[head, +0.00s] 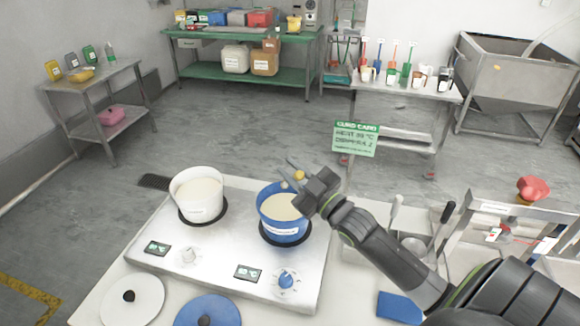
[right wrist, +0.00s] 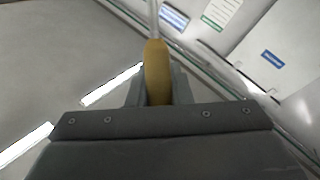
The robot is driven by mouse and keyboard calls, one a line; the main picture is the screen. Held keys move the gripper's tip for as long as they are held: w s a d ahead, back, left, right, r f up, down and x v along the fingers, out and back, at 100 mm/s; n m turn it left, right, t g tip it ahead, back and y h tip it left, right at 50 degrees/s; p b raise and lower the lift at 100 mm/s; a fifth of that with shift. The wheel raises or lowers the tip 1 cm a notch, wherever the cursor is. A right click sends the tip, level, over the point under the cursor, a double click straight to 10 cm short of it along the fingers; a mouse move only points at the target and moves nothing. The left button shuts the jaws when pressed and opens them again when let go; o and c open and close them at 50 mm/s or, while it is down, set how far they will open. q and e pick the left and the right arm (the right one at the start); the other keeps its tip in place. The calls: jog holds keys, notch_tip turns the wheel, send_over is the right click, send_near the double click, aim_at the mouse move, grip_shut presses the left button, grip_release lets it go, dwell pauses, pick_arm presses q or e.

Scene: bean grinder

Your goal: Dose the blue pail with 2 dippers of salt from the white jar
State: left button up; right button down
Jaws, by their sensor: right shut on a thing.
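The blue pail (head: 285,228) stands on the right burner of the hotplate with pale liquid inside. My right gripper (head: 299,180) is above its back right rim, shut on a tool with a yellow handle (right wrist: 157,70). A thin rod runs up from that handle in the right wrist view; its far end is out of frame there. A bit of yellow (head: 299,175) shows at the fingers in the head view. Several small jars stand on the back right table, and I cannot tell which one is the white salt jar. My left gripper is not in view.
A white pail (head: 198,198) of pale liquid stands on the left burner. Two lids, white (head: 131,300) and blue (head: 207,311), lie in front of the hotplate (head: 210,262). A green-headed card (head: 356,139) shows beyond the pail. Upright tools stand right of the hotplate, near my arm.

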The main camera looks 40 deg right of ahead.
jog(key=s+a+f+n+t+y+b, duration=0.2)
jog(key=s+f+n+t+y+b, duration=0.1)
jog(key=b, duration=0.5)
notch_tip(320, 180, down, 3)
jog(key=shift+s+a+f+n+y+b, duration=0.15)
jog(key=shift+s+n+y+b, duration=0.3)
jog(key=shift+s+n, duration=0.65)
jog(key=shift+w, duration=0.15)
